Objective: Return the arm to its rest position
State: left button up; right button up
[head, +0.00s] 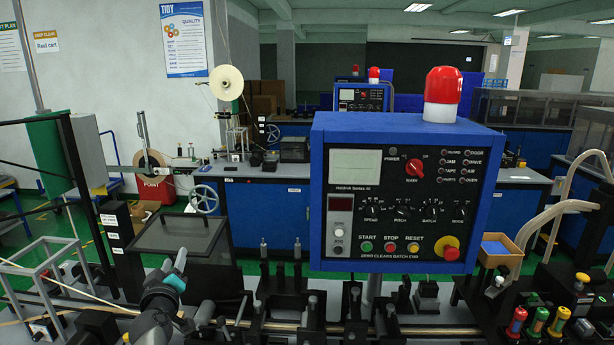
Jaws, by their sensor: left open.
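My left arm (153,318) comes in at the bottom left, dark grey and black with light blue-green parts. My left gripper (179,262) points up and away, in front of a dark lidded box (180,234). Its fingers overlap from this angle, and the gap between them is hard to see. I see nothing held in it. My right gripper is not in view.
A blue control panel (318,190) with a red beacon (443,85) stands right of the gripper. Dark machine fixtures (290,292) line the bench below it. A grey frame (40,270) stands at left. An orange bin (497,247) and coloured handles (537,320) are at right.

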pick_arm(q)
jog(key=s+d+f+m+g+h, duration=0.35)
jog(key=s+d+f+m, duration=0.2)
jog(key=s, duration=0.45)
jog(key=s+d+f+m+g+h, duration=0.2)
jog(key=s+d+f+m+g, duration=0.4)
jog(key=s, duration=0.5)
jog(key=s+d+f+g+y, duration=0.1)
jog(key=s+d+g, duration=0.1)
jog(key=s, duration=0.9)
jog(key=s+d+f+g+y, duration=0.1)
jog(key=s+g, duration=0.1)
jog(key=s, duration=0.9)
notch_tip(320, 180, down, 34)
jog(key=s+b, duration=0.2)
jog(key=b, duration=1)
jog(key=s+a+f+g+b, duration=0.1)
jog(key=s+f+b, duration=0.5)
jog(key=f, duration=0.6)
jog(key=s+a+f+g+b, duration=0.1)
jog(key=s+f+b, duration=0.5)
jog(key=s+f, duration=0.3)
notch_tip(320, 180, down, 5)
jog(key=shift+s+a+r, duration=0.2)
jog(key=shift+s+a, duration=0.1)
jog(key=shift+s, duration=0.05)
